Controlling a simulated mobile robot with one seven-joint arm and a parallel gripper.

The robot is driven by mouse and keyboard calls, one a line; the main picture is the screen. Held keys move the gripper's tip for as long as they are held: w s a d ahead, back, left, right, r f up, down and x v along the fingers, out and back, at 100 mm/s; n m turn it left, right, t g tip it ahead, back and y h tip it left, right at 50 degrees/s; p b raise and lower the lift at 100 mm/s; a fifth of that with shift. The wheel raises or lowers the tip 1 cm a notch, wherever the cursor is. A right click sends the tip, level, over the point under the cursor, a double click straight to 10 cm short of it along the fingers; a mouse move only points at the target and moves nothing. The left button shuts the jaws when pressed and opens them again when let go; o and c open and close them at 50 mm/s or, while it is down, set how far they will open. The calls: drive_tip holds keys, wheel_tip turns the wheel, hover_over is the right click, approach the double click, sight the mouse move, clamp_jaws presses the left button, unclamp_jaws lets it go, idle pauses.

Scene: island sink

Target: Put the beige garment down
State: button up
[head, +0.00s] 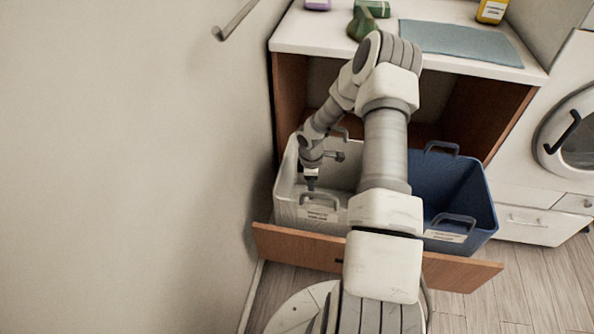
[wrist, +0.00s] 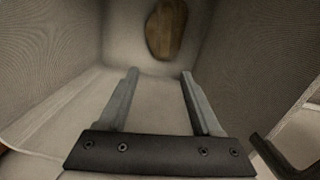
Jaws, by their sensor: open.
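My gripper (head: 311,184) is low over the white bin (head: 285,212) on the left side of the pulled-out drawer, pointing down into it. In the wrist view my gripper (wrist: 160,73) is open, its two fingers apart with nothing held between them. Pale bin walls surround the fingers there. A brown, oval, grained patch (wrist: 166,28) shows beyond the fingertips; I cannot tell whether it is an object or an opening. I cannot make out the beige garment in either view. My arm hides part of the white bin.
A blue bin (head: 478,200) stands right of the white bin, behind the drawer's wooden front (head: 300,246). The countertop (head: 310,32) above carries a grey-blue mat (head: 460,40), green items and a yellow bottle (head: 491,10). A washing machine (head: 560,100) is at right, a wall at left.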

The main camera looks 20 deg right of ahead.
drive_tip(key=s+a+r+m+t+h, duration=0.1)
drive_tip(key=s+a+r+m, duration=0.1)
drive_tip(key=r, duration=0.8)
drive_tip(key=s+a+r+m+h, duration=0.1)
drive_tip(key=a+r+m, duration=0.1)
drive_tip(key=r, duration=0.9)
drive_tip(key=s+a+r+m+t, duration=0.1)
drive_tip(key=s+a+r+m, duration=0.1)
drive_tip(key=r, duration=0.8)
drive_tip(key=s+a+r+m+t+y, duration=0.1)
drive_tip(key=s+a+r+m+t, duration=0.15)
drive_tip(key=s+a+r, duration=0.55)
drive_tip(key=s+a+r+m+t+y, duration=0.1)
drive_tip(key=s+a+r+m+y, duration=0.25)
drive_tip(key=s, duration=0.75)
wheel_tip(320, 180, up, 19)
drive_tip(key=h+p, duration=0.1)
drive_tip(key=p, duration=1.7)
drive_tip(key=shift+a+r+h, duration=0.15)
drive_tip(key=shift+a+h, duration=0.2)
